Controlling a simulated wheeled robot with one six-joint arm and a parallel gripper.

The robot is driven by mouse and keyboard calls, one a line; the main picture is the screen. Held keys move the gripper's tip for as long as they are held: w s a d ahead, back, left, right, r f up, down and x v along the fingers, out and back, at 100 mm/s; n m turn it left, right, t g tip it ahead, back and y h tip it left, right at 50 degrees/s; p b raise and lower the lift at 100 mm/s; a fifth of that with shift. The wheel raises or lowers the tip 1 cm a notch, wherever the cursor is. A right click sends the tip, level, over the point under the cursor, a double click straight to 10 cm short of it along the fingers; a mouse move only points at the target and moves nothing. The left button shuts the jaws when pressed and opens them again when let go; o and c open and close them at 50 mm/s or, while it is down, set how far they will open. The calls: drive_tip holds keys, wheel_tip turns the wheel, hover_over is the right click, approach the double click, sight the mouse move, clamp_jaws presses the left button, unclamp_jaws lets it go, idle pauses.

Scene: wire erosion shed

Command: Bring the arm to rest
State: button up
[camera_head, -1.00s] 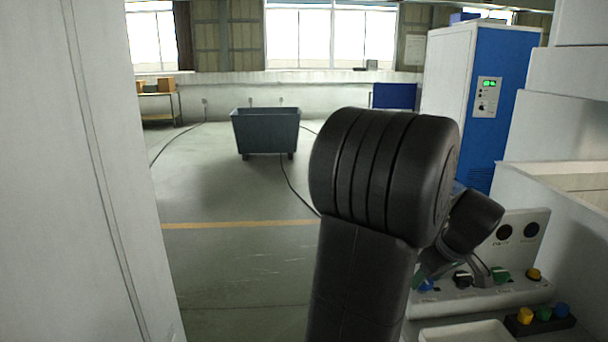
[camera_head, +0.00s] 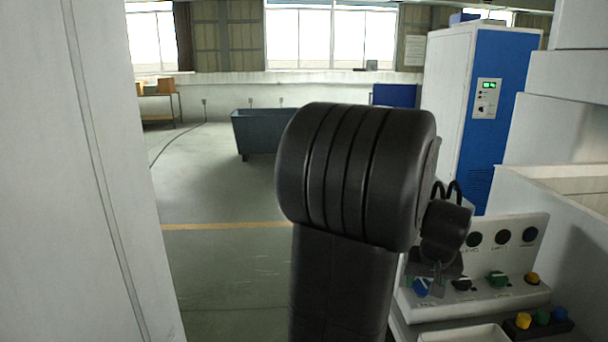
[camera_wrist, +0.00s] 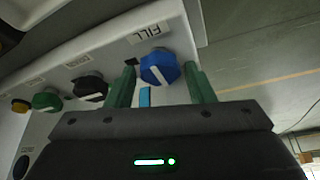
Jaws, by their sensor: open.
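My arm stands upright in the middle of the head view, and my gripper (camera_head: 436,284) is partly hidden behind it, close to the control panel (camera_head: 512,232). In the wrist view the two green fingers of my gripper (camera_wrist: 163,82) are apart, with nothing held between them. The blue knob (camera_wrist: 160,68), under the label FILL, shows between and just beyond the fingertips; I cannot tell whether they touch it. The blue knob also shows in the head view (camera_head: 422,288).
On the panel are a black knob (camera_wrist: 91,87), a green knob (camera_wrist: 47,99) and a yellow knob (camera_wrist: 20,105). A white tray (camera_head: 465,334) lies below the panel. A blue and white cabinet (camera_head: 490,110) stands behind. A grey bin (camera_head: 258,130) stands on the floor, with clear floor left of my arm.

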drive_tip(key=shift+w+a+m+g+h+b, duration=0.15)
drive_tip(key=shift+m+h+b, duration=0.3)
drive_tip(key=shift+m, duration=0.85)
drive_tip(key=shift+s+a+m+g+h+b, duration=0.1)
drive_tip(key=shift+m+g+h+b, duration=0.3)
drive_tip(key=shift+m, duration=0.9)
